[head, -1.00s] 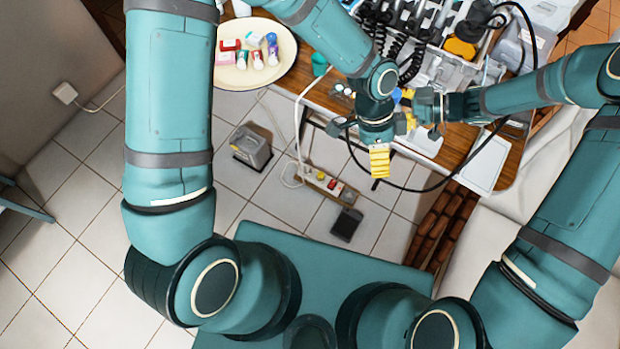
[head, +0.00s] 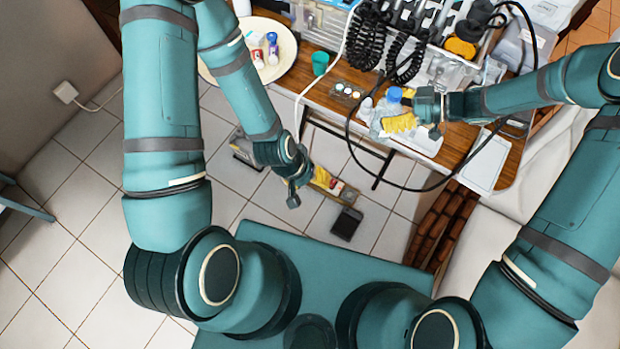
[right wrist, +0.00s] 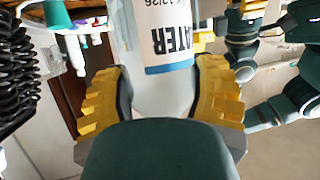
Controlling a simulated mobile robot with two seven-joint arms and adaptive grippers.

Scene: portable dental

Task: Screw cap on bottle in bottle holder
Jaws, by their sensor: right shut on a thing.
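A bottle stands at the table's front edge in the head view, with a blue cap (head: 395,94) at its top. I cannot tell how tightly the cap sits. My right gripper (head: 403,109) reaches in from the right and is shut around the bottle body. In the right wrist view the clear bottle, with its white and blue WATER label (right wrist: 172,45), stands between the yellow fingers (right wrist: 160,105). My left gripper (head: 293,195) hangs over the floor, left of and apart from the bottle; its fingers are not clear. I cannot make out the bottle holder clearly.
A small bottle (head: 366,106) stands just left of the held one. A green cup (head: 320,63) and a round tray (head: 283,68) with small items are at the left. A black cable (head: 352,150) loops across the table front. Dental unit with coiled hoses (head: 366,40) stands behind.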

